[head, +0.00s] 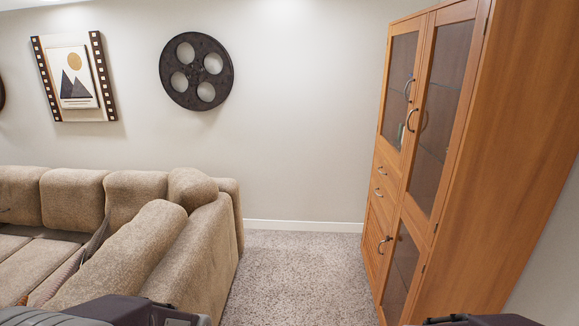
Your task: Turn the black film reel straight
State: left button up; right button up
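The black film reel (196,72) hangs on the pale back wall, left of the picture's middle and above the right end of the sofa. It is a dark disc with several round holes that show the wall through them. The holes sit turned a little off an even upright-and-level layout. Nothing touches the reel from the front. Dark parts of my own arms show at the bottom edge, at the left and at the right. Neither gripper's fingers can be seen.
A beige sofa (188,245) fills the lower left, below the reel. A framed film-strip picture (75,77) hangs left of the reel. A tall wooden cabinet (520,150) with glass doors stands at the right. Clear carpet (300,275) lies between sofa and cabinet, up to the wall.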

aim_at(169, 63)
jog(key=i, duration=2.8)
jog(key=i+u, duration=0.35)
jog(key=i+l+u, duration=0.3)
jog(key=i, duration=0.2)
jog(key=i+l+u, duration=0.15)
jog(key=i+u, duration=0.2)
jog(key=i, duration=0.1)
